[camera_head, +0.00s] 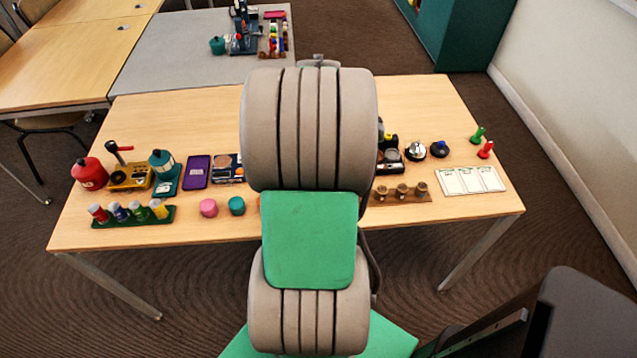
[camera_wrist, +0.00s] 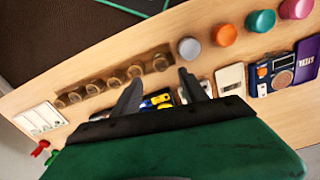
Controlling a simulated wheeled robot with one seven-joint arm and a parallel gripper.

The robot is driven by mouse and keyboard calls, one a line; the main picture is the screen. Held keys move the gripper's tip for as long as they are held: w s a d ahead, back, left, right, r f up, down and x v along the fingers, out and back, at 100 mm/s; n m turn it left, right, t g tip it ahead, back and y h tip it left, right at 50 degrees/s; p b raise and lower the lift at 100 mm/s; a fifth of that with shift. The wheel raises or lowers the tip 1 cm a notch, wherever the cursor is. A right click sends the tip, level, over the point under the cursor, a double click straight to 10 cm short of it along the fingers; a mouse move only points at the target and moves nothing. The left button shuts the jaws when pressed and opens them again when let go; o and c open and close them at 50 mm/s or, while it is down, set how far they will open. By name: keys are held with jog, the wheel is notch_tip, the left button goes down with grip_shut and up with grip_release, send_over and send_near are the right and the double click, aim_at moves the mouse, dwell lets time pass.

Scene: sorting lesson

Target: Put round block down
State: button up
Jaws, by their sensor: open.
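Several round blocks stand upright in a row along the near edge of the table. The wrist view shows a grey one (camera_wrist: 190,48), an orange one (camera_wrist: 225,35), a teal one (camera_wrist: 261,21) and a pink one (camera_wrist: 296,9). In the head view the pink (camera_head: 208,208) and teal (camera_head: 236,205) blocks show left of my arm; the grey one is hidden. My gripper (camera_wrist: 160,78) is open, with nothing seen between its fingers. The grey block stands apart, just beyond the right fingertip. My arm hides the gripper in the head view.
A wooden rack (camera_wrist: 92,91) with several small cylinders lies beside the left finger. A white three-part card (camera_head: 470,181) lies at the right. A green rack with coloured cylinders (camera_head: 132,216), a red canister (camera_head: 90,173) and a purple case (camera_head: 196,171) stand left.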

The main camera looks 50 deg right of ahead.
jog(key=w+a+r+n+t, duration=0.1)
jog(key=w+a+r+n, duration=0.25)
jog(key=a, duration=0.45)
jog(key=w+a+r+n, duration=0.3)
jog(key=w+a, duration=0.2)
jog(key=a, duration=0.3)
jog(key=s+a+r+n+t, duration=0.1)
jog(key=a+n, duration=0.4)
jog(key=a, duration=1.1)
jog(key=shift+s+r+t, duration=0.35)
jog(key=shift+r+t, duration=0.15)
jog(key=shift+t, duration=0.1)
